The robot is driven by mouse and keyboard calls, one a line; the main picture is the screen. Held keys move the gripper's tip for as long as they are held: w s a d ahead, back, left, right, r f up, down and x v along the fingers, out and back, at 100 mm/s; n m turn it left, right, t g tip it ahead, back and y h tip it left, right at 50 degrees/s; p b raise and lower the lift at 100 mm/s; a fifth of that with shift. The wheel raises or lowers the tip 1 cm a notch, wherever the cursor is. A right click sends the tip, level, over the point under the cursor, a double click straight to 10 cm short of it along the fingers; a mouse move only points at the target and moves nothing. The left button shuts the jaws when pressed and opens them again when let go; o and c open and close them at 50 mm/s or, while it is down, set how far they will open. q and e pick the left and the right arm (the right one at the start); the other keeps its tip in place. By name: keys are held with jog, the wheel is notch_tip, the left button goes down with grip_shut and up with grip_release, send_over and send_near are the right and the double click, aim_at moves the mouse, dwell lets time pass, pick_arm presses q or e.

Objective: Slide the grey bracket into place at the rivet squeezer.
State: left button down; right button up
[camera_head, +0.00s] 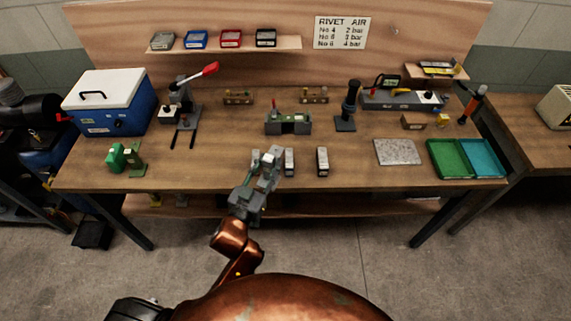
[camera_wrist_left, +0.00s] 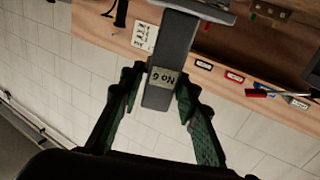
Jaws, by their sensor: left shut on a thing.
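My left gripper (camera_head: 264,166) is over the front edge of the bench, left of centre. It is shut on a grey block-shaped piece, which I take for the grey bracket (camera_wrist_left: 176,48). In the left wrist view the piece sits between the two green-padded fingers (camera_wrist_left: 158,88) and carries a "No 6" label. A lever tool with a red handle (camera_head: 195,78) stands at the back left, with two dark rails at its front; I take it for the rivet squeezer. The held piece is well apart from it. My right gripper is not in view.
Two similar grey labelled blocks (camera_head: 322,161) stand just right of the gripper. A grey fixture (camera_head: 287,124) sits behind them. Bench space between the rails and the gripper is clear.

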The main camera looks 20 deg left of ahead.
pick_arm(q)
jog(key=w, duration=0.2)
jog(key=w+f, duration=0.1)
jog(key=shift+a, duration=0.35)
jog(key=w+a+f+b, duration=0.1)
jog(key=w+f, duration=0.2)
jog(key=f, duration=0.1)
jog(key=w+a+f+b, duration=0.1)
jog(key=w+f, duration=0.2)
jog(key=w, duration=0.1)
jog(key=w+a+f+b, duration=0.1)
jog(key=w+f, duration=0.2)
jog(key=f, duration=0.1)
jog(key=shift+w+f, duration=0.2)
jog(key=shift+f, duration=0.1)
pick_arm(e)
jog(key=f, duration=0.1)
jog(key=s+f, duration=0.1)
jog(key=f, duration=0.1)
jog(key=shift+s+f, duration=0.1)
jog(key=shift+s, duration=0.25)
pick_arm(q)
jog(key=shift+f, duration=0.1)
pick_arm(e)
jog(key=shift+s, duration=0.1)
